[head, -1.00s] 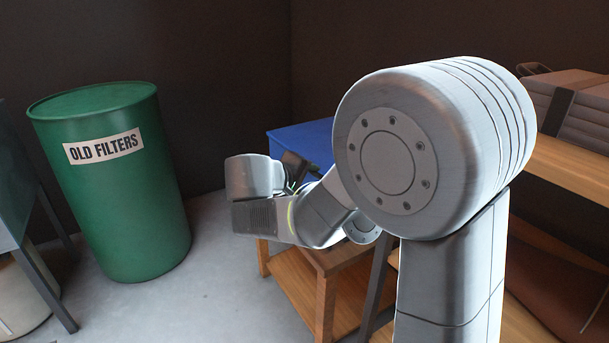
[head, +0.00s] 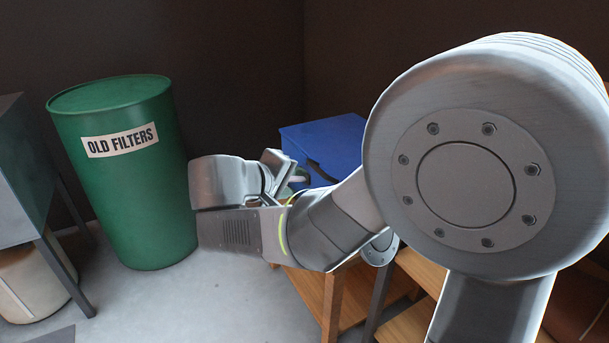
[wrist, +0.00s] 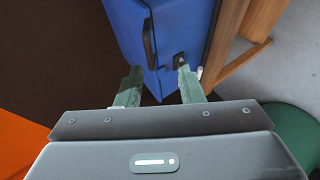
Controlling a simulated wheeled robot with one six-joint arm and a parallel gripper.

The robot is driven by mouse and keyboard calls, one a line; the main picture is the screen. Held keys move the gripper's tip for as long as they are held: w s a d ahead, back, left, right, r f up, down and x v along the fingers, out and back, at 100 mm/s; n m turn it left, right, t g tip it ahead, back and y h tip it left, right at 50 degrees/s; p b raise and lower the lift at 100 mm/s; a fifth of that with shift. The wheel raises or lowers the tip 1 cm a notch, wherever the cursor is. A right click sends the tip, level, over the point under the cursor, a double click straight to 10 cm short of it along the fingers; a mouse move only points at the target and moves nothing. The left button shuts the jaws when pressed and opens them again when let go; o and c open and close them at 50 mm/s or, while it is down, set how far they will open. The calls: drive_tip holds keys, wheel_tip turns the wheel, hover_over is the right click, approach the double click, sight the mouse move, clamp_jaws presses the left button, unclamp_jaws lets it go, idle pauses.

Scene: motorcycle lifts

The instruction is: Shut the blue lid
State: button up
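A blue box (head: 345,145) stands on a wooden bench, beyond my gripper in the head view. Its blue lid (head: 318,136) is on top; I cannot tell whether it is fully down. In the wrist view the box (wrist: 188,25) is turned on its side in the picture, with a black handle (wrist: 148,42) and a dark latch (wrist: 179,60) on its front. My gripper (wrist: 160,76) is open and empty, its two green-grey fingers apart and pointing at the front of the box. In the head view my gripper (head: 284,178) is partly hidden by my own wrist.
A green drum (head: 130,195) marked OLD FILTERS stands at the left on the grey floor. The wooden bench (head: 330,305) is under the box. A dark metal stand (head: 25,180) is at the far left, with a pale bucket (head: 30,285) below it.

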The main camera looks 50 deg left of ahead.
drive_tip(key=v, duration=0.3)
drive_tip(key=shift+w, duration=0.1)
drive_tip(key=shift+w+a, duration=0.1)
drive_tip(key=b+x, duration=0.2)
drive_tip(key=x, duration=0.7)
drive_tip(key=shift+w+f+b, duration=0.15)
drive_tip(key=shift+w+b, duration=0.05)
drive_tip(key=shift+b, duration=0.15)
